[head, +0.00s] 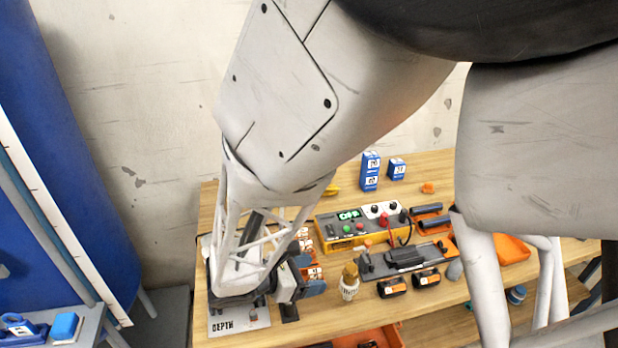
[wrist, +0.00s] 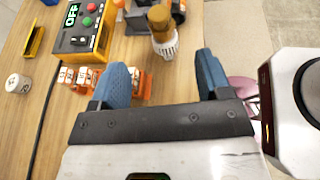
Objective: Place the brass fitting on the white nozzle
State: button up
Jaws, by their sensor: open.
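The brass fitting (head: 350,272) sits on top of the white nozzle (head: 348,291), which stands near the front edge of the wooden bench. The two look upright and in contact; I cannot tell how deeply the fitting is seated. In the wrist view the brass fitting (wrist: 160,18) and the white nozzle (wrist: 165,46) show beyond my fingertips, between their lines. My gripper (wrist: 161,70) is open, with nothing between its blue fingers. In the head view my gripper (head: 310,274) is just left of the nozzle, apart from it.
A yellow control box (head: 355,228) with an "OFF" display stands behind. Orange-and-white blocks (head: 313,272) are close by my fingers. A dark clamp fixture (head: 404,258) and black-and-orange cylinders (head: 392,288) lie right of the nozzle. A plate marked "DEPTH" (head: 238,322) lies at front left.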

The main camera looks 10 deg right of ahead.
jog(key=shift+r, duration=0.1)
dwell(0.7)
jog(key=s+d+r+m+y, duration=0.3)
jog(key=s+r+m+y, duration=0.3)
jog(key=r+m, duration=0.3)
jog(key=s+d+r+m+y, duration=0.3)
jog(key=s+r+m+y, duration=0.2)
jog(key=r+m, duration=0.5)
jog(key=shift+s+d+m+y, duration=0.15)
jog(key=shift+s+m+y, duration=0.3)
jog(key=shift+y, duration=0.75)
